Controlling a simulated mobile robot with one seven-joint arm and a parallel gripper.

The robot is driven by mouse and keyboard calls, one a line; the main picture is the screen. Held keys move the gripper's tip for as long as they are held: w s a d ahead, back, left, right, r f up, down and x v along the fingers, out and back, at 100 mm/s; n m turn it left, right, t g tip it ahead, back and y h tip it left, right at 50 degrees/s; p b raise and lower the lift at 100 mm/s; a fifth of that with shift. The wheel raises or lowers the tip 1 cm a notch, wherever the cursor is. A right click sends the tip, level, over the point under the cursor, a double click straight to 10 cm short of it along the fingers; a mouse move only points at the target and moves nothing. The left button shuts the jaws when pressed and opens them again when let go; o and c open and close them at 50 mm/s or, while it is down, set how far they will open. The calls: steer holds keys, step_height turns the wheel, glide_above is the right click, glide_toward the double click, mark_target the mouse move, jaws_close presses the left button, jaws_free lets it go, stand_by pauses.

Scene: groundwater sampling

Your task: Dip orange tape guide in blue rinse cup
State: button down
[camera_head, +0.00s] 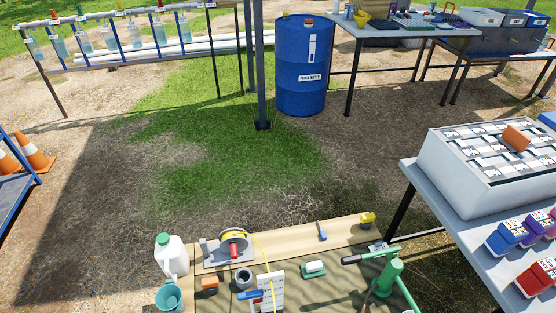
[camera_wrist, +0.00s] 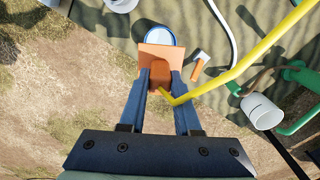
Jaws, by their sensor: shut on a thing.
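My gripper (camera_wrist: 161,85) is shut on the orange tape guide (camera_wrist: 160,58), a flat orange plate with a darker orange block between the two fingers. Yellow tape (camera_wrist: 238,70) runs from the guide up to the right. In the head view my gripper is not seen.
In the head view a white jug (camera_head: 172,254) and teal pitcher (camera_head: 168,298) stand at the mat's left. A grey cup (camera_head: 243,279) and white card (camera_head: 270,290) are near the middle. A green pump (camera_head: 386,277) stands at right. A white cylinder (camera_wrist: 261,111) is right in the wrist view.

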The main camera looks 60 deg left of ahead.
steer(key=shift+r, duration=0.1)
steer(key=shift+a+f+b, duration=0.1)
steer(key=shift+f+b, duration=2.05)
steer(key=shift+f, duration=0.95)
steer(key=shift+f, duration=0.1)
step_height(320, 180, down, 6)
steer(key=b, duration=0.4)
steer(key=shift+f+b, duration=0.15)
steer(key=shift+b, duration=0.2)
